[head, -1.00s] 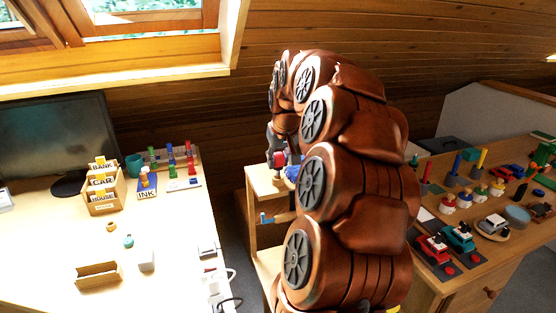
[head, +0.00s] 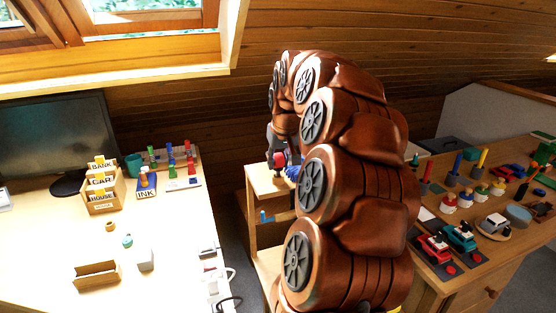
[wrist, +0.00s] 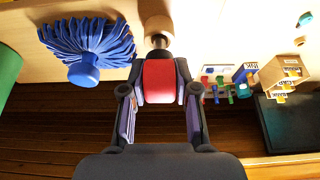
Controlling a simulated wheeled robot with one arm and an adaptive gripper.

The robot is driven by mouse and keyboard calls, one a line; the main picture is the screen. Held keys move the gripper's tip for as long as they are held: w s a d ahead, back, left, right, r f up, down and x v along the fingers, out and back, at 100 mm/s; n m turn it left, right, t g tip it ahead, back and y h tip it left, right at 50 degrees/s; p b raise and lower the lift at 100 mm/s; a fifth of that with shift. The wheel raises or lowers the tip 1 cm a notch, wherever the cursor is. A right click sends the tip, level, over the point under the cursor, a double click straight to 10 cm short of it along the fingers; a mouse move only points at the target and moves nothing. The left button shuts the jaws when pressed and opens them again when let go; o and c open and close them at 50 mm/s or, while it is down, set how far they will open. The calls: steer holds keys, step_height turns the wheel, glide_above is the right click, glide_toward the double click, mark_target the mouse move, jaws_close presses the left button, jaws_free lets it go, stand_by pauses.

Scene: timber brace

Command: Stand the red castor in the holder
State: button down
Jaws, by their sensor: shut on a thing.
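The red castor (wrist: 160,82) is between the two fingers of my gripper (wrist: 160,97) in the wrist view, and the gripper is shut on it. It also shows as a small red patch (head: 280,160) in the head view, above a wooden stand (head: 252,178). My arm hides most of this area in the head view.
A blue mop-like thing (wrist: 88,45) stands close beside the castor. A desk (head: 50,240) with a labelled rack (head: 102,198) and an INK block (head: 146,193) is at the left. A bench at the right holds toy cars (head: 459,238) and several pegs.

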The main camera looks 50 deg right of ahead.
steer(key=shift+f+b, duration=0.9)
steer(key=shift+b, duration=0.15)
stand_by(1.4)
steer(key=c, duration=0.8)
jaws_free()
steer(key=v, duration=1.2)
